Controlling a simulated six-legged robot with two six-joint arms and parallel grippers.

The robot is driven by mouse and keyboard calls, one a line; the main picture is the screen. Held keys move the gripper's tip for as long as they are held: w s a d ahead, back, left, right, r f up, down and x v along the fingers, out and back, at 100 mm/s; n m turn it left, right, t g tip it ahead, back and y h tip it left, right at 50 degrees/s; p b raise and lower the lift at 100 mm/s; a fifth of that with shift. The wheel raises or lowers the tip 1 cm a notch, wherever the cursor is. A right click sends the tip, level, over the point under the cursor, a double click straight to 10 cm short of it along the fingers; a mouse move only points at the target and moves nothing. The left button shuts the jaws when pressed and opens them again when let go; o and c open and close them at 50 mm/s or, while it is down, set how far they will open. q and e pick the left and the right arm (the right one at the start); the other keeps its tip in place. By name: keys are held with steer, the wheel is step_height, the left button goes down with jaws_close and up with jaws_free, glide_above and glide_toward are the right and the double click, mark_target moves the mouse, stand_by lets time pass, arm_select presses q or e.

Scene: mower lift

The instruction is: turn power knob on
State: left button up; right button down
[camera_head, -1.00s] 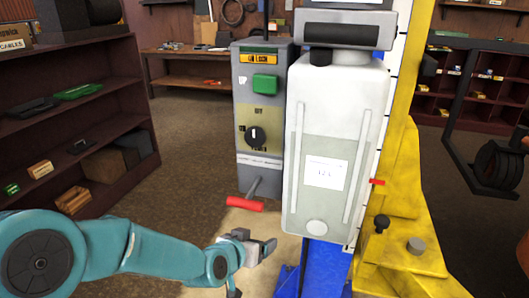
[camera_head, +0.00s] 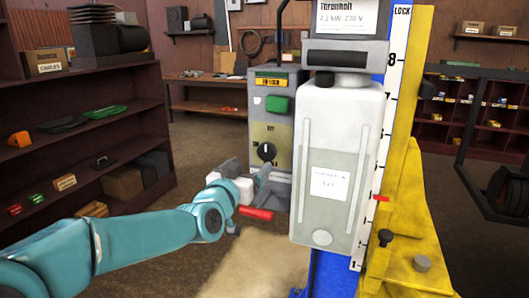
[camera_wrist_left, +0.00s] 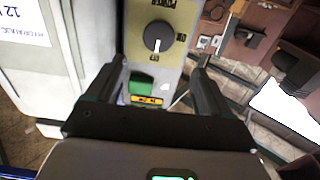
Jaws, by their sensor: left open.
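The black round power knob (camera_head: 266,152) sits on the tan plate of the grey control box (camera_head: 284,160). Its white mark looks to point up in the head view. The knob also shows at the top of the left wrist view (camera_wrist_left: 157,36). My left gripper (camera_head: 264,180) is in front of the box, just below the knob in the head view. In the wrist view its two fingers (camera_wrist_left: 160,68) are apart and empty, and the knob lies beyond their tips. A green button (camera_head: 278,104) is above the knob. My right gripper is out of view.
A red-handled lever (camera_head: 257,214) sticks out below the box, close to my left gripper. A white tank (camera_head: 336,130) stands right of the box, beside the yellow lift column (camera_head: 400,210). Dark shelves (camera_head: 140,120) stand at the left; open floor lies between.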

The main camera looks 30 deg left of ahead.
mark_target(266, 151)
arm_select(q)
steer(key=p+x, duration=0.1)
steer(key=x, duration=0.7)
steer(key=shift+d+p, duration=0.15)
steer(key=shift+p, duration=0.2)
steer(key=shift+w, duration=0.65)
steer(key=shift+w+f, duration=0.15)
steer(key=shift+w, duration=0.15)
steer(key=shift+a, duration=0.2)
steer(key=shift+s, duration=0.1)
steer(key=c, duration=1)
